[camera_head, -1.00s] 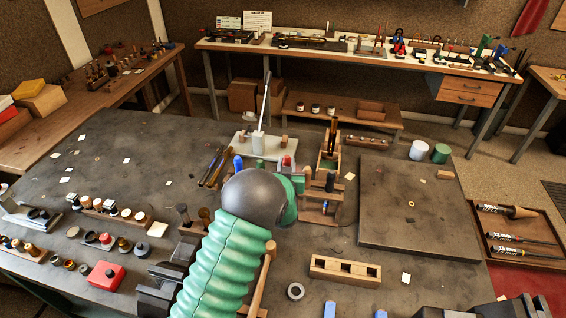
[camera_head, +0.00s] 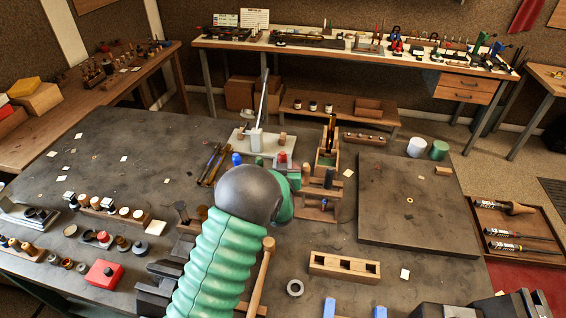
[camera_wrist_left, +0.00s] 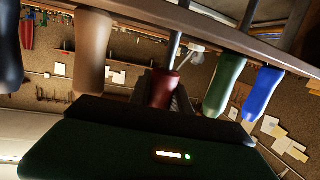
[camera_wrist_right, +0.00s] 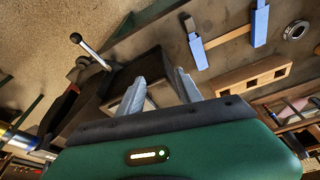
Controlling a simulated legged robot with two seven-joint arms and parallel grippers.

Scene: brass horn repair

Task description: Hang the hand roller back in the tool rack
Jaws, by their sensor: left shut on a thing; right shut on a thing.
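In the left wrist view my left gripper (camera_wrist_left: 163,98) is shut on a dark red handle, which I take to be the hand roller (camera_wrist_left: 160,87). Its metal shaft runs up to the rail of the tool rack (camera_wrist_left: 205,35); whether it is seated there I cannot tell. A brown handle (camera_wrist_left: 92,50) hangs to its left, and green (camera_wrist_left: 223,85) and blue (camera_wrist_left: 262,93) handles to its right. In the head view my dark wrist and green sleeve hide the left jaws. In the right wrist view my right gripper (camera_wrist_right: 160,88) is shut at a dark block, whose held part is unclear.
A wooden block with square holes (camera_head: 345,269) lies right of my left arm, near two blue supports (camera_head: 330,307). A pale base with a tall lever (camera_head: 257,138) stands behind the rack area. The dark flat board (camera_head: 400,205) is mostly clear.

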